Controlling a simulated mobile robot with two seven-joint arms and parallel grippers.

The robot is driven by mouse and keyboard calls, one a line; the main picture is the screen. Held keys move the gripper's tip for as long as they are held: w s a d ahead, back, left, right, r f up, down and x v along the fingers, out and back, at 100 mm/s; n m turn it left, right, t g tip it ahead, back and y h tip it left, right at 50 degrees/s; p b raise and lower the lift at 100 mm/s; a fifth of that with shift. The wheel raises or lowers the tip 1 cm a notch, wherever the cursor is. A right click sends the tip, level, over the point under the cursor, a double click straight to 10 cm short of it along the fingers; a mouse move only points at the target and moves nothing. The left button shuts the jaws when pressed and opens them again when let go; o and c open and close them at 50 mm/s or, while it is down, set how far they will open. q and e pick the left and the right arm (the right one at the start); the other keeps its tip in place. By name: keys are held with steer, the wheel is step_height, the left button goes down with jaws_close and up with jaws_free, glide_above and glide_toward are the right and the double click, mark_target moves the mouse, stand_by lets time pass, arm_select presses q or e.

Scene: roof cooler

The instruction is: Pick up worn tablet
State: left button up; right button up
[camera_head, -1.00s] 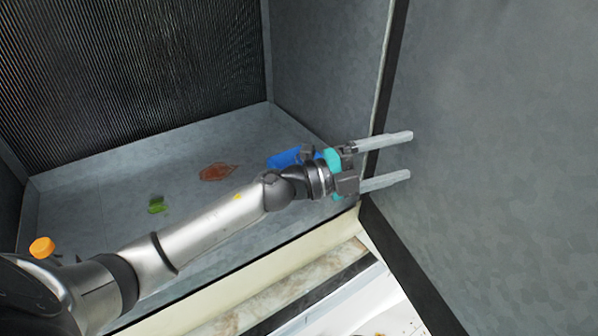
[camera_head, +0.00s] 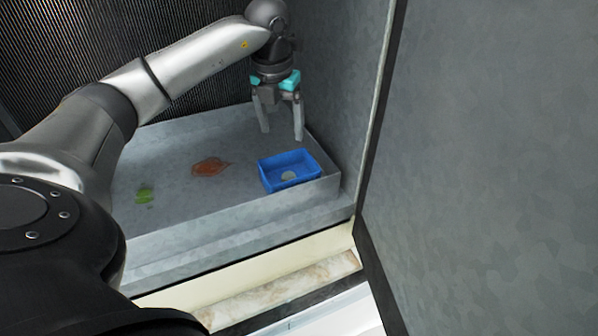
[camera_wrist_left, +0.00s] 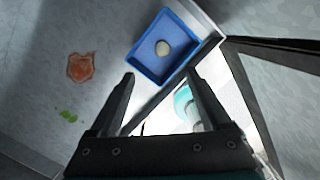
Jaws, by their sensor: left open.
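A pale round tablet (camera_head: 289,175) lies on the floor of a small blue tray (camera_head: 262,176) in the head view. The left wrist view shows the tablet (camera_wrist_left: 163,48) inside the blue tray (camera_wrist_left: 143,60), past the fingertips. My left gripper (camera_head: 282,137) points down with its fingers apart and empty. It is above and behind the blue tray, near the right wall, and touches neither tray nor tablet. Its two fingers also show in the left wrist view (camera_wrist_left: 161,80). My right gripper does not show.
The tray sits in the right corner of a grey metal pan (camera_head: 240,205). An orange-red flat patch (camera_head: 210,167) and a green piece (camera_head: 145,194) lie to its left. A ribbed panel (camera_head: 60,40) stands behind; a grey wall (camera_head: 480,170) is at right.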

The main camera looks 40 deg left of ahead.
arm_select(q)
glide_above(289, 175)
steer(key=s, duration=0.1)
step_height(289, 175, down, 8)
steer(key=shift+a+f, duration=0.1)
steer(key=shift+a, duration=0.05)
steer(key=shift+f, duration=0.85)
steer(key=f, duration=0.4)
steer(key=shift+w+f, duration=0.1)
steer(key=shift+w, duration=0.3)
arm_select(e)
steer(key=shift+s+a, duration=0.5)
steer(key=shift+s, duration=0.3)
arm_select(q)
steer(key=shift+c, duration=0.2)
jaws_close()
